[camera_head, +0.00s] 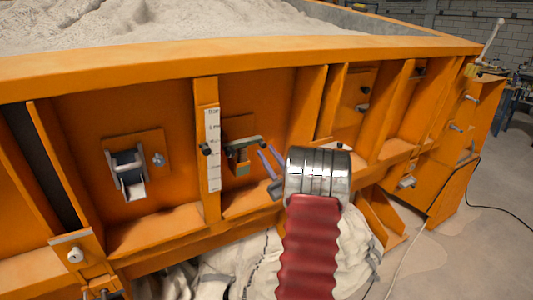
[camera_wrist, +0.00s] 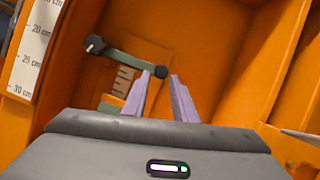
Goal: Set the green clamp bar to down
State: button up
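The green clamp bar (camera_head: 244,144) is on a small orange plate in a bay of the sandbed's side wall, right of the scale strip. It lies nearly level in the head view. In the wrist view the bar (camera_wrist: 125,60) runs from a dark pivot knob to a dark round end. My gripper (camera_head: 265,150) is at the bar's right end, with lilac fingers. In the wrist view my gripper (camera_wrist: 159,75) is open, and the bar's round end shows between or just beyond the fingertips. I cannot tell whether they touch.
A white scale strip (camera_head: 212,150) is on the post left of the bar. Orange ribs (camera_head: 306,105) bound the bay on the right. A lever latch (camera_head: 128,172) is farther left. White sacks (camera_head: 225,270) lie below.

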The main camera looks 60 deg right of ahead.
jog(key=v, duration=1.2)
jog(key=shift+f, duration=0.1)
